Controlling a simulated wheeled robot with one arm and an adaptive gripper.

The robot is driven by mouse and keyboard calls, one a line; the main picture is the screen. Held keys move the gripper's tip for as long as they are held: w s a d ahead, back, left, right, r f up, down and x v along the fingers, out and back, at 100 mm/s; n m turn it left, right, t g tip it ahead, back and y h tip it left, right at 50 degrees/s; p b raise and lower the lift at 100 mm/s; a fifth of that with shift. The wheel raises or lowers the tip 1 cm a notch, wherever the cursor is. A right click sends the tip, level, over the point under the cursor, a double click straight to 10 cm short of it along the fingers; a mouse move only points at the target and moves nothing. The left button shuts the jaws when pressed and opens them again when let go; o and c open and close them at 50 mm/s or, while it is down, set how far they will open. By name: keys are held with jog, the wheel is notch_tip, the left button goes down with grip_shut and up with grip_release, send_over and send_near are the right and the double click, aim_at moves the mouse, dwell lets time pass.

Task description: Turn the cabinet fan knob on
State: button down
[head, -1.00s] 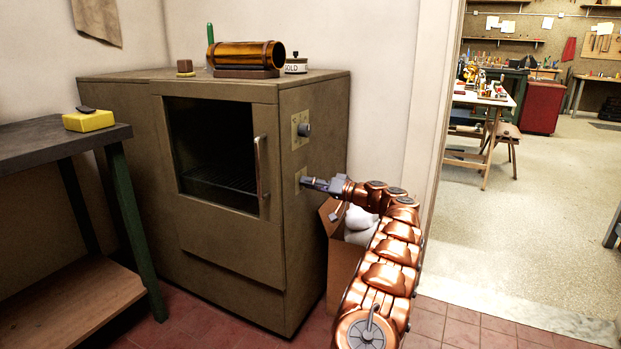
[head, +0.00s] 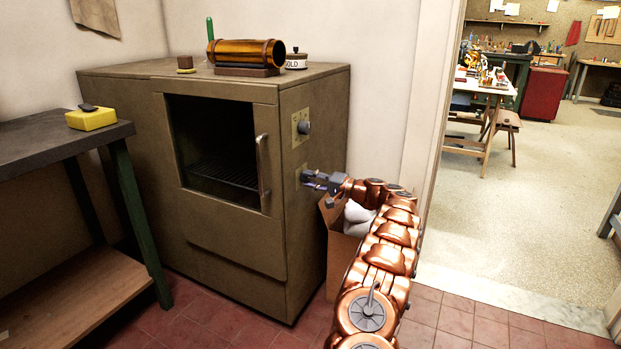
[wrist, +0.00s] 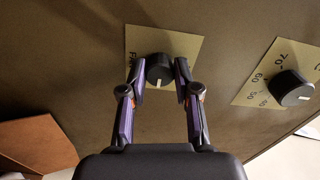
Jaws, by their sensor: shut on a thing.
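The cabinet (head: 235,245) is olive-brown, with a dark window and a metal door handle (head: 262,165). On its right side, low, is a pale plate (head: 298,172) with the fan knob. In the wrist view the fan knob (wrist: 158,67) is black and round, on a plate partly reading "FAN" (wrist: 187,46). Its white mark points down in that picture. My gripper (head: 309,181) is at this plate, its two fingers shut on the knob from both sides. In the head view the fingers hide the knob.
Above the fan knob is a second black dial (head: 304,128); in the wrist view this dial (wrist: 291,87) has numbers. A cardboard box (head: 342,240) with white contents stands on the floor beside the cabinet, below my arm. A dark workbench (head: 60,145) is at left.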

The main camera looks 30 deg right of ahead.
jog(key=shift+f, duration=0.15)
jog(key=c, duration=0.8)
grip_release()
jog(key=shift+c, duration=0.2)
jog(key=v, duration=1.2)
